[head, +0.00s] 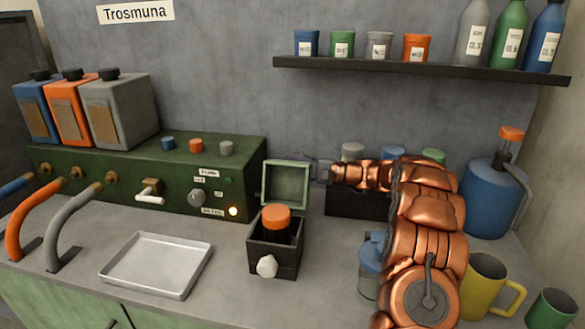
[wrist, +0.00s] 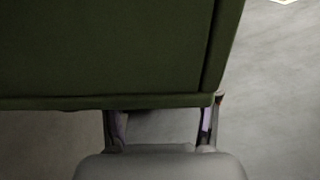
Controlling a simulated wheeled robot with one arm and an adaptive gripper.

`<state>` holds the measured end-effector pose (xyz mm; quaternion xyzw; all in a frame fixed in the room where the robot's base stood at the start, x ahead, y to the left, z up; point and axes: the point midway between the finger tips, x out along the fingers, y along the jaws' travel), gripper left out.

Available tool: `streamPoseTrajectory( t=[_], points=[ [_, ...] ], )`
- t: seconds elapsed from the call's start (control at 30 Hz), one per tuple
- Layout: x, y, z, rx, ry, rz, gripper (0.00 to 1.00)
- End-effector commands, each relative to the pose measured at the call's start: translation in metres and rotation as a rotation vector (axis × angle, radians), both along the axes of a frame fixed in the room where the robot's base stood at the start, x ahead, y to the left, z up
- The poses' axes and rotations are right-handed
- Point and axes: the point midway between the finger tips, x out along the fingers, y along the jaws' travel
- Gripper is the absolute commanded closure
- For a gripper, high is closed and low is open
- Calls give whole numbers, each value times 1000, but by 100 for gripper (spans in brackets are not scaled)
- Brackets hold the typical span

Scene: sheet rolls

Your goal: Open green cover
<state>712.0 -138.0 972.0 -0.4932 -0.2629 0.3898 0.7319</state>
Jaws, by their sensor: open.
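The green cover (head: 286,184) stands raised, roughly upright, at the back of a small dark box (head: 274,258). The box is open at the top, and an orange-capped dark item (head: 277,219) stands in it. A pale round knob (head: 267,266) is on the box front. My gripper (head: 318,171) is close by the right edge of the cover; I cannot tell whether it touches. In the wrist view my two fingers (wrist: 161,115) are apart with nothing clearly between them. A dark green panel (wrist: 105,50) fills the upper left there; I cannot tell whether it is the cover.
A dark green machine (head: 130,175) with knobs and hoses stands on the left. A metal tray (head: 157,265) lies in front of it. My arm crosses the right side, near a blue jar (head: 370,265), a yellow mug (head: 484,284) and a blue jug (head: 490,200). A shelf (head: 420,71) hangs above.

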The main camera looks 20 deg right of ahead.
Motion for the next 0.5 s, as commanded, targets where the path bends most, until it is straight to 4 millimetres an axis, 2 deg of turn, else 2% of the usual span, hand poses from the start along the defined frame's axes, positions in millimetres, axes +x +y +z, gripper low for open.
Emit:
streamPoseTrajectory(
  t=[0.17,0.5],
  points=[
    [0,0,0,0,0,-1,41],
    [0,0,0,0,0,-1,75]
  ],
)
